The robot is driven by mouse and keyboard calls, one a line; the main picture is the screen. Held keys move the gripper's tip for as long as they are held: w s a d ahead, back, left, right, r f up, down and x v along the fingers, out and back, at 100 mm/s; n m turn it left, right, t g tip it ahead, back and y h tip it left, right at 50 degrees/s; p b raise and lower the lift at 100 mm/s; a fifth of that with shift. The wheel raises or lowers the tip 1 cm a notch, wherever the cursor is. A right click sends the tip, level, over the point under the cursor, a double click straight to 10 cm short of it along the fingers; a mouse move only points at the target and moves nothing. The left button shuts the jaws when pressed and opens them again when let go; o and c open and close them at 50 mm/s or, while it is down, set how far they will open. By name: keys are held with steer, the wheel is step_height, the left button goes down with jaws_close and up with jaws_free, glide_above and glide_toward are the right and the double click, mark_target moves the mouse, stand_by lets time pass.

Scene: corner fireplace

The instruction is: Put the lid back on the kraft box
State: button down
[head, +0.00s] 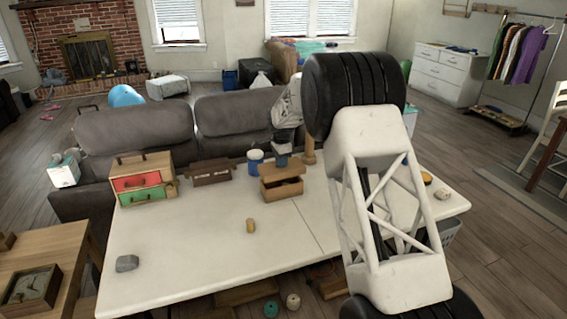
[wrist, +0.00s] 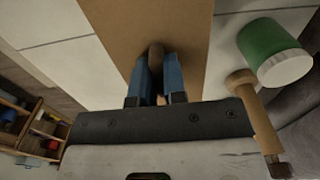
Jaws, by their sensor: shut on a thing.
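The kraft box (head: 285,191) stands on the white table, toward its back edge. Its brown lid (head: 281,170) is over it, with a dark gap showing between lid and box front. My gripper (head: 282,160) points down above the box, and its blue fingers are shut on the lid's knob. In the wrist view the gripper (wrist: 156,75) grips the dark round knob (wrist: 157,50), and the flat brown lid (wrist: 112,30) fills the middle. The lid hides the box in the wrist view, so I cannot tell there how well they line up.
A blue jar (head: 255,159) and a wooden peg (head: 309,150) stand close to the box. A dark brown box (head: 208,173) and a drawer chest (head: 143,182) stand to the left. A small wooden cylinder (head: 250,225) and a grey block (head: 127,263) lie on the otherwise clear table front.

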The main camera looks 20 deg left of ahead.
stand_by(0.4)
steer(key=shift+f, duration=1.35)
steer(key=shift+f, duration=1.9)
stand_by(2.1)
steer(key=c, duration=1.1)
jaws_free()
steer(key=shift+r, duration=3.9)
